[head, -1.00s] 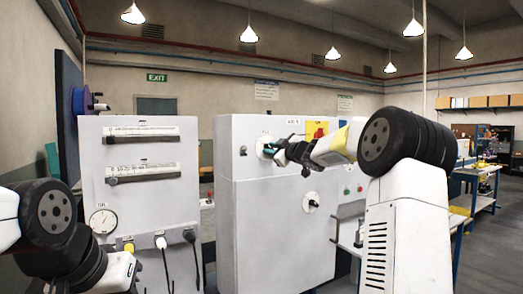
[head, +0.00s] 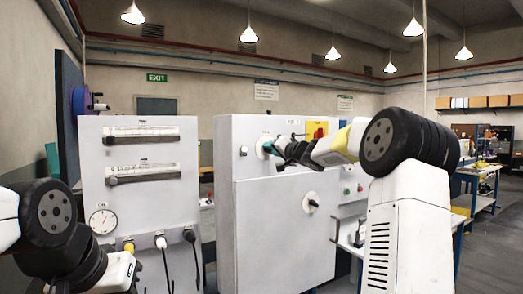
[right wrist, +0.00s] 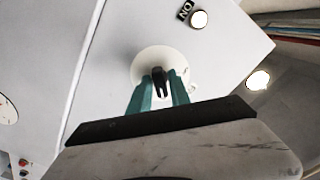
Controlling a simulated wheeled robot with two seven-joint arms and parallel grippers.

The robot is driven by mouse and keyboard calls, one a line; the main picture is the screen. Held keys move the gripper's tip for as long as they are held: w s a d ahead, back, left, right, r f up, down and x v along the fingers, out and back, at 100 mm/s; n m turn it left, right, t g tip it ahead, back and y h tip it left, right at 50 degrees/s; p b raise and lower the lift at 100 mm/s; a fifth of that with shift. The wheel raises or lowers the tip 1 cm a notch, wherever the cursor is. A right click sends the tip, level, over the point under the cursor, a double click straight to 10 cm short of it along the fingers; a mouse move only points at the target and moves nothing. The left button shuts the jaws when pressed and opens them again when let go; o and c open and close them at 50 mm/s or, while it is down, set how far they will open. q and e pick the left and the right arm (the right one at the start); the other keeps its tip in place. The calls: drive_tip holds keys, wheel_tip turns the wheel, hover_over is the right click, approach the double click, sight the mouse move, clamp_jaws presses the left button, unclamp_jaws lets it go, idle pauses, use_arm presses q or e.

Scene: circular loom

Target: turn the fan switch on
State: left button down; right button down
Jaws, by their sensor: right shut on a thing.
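The fan switch is a black knob (right wrist: 161,80) on a round white plate (right wrist: 150,62), set in the front of a grey-white cabinet (head: 285,225). My right gripper (right wrist: 160,90) has its teal fingers on both sides of the knob and is shut on it. In the head view the right gripper (head: 269,148) reaches the cabinet's upper panel from the right and hides most of the switch.
A yellow plate with a red button (head: 320,129) is behind my right wrist. At left stands a panel (head: 150,205) with a gauge (head: 103,221) and plugged cables.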

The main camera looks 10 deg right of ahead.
drive_tip(key=c, duration=1.4)
unclamp_jaws()
drive_tip(key=v, duration=0.7)
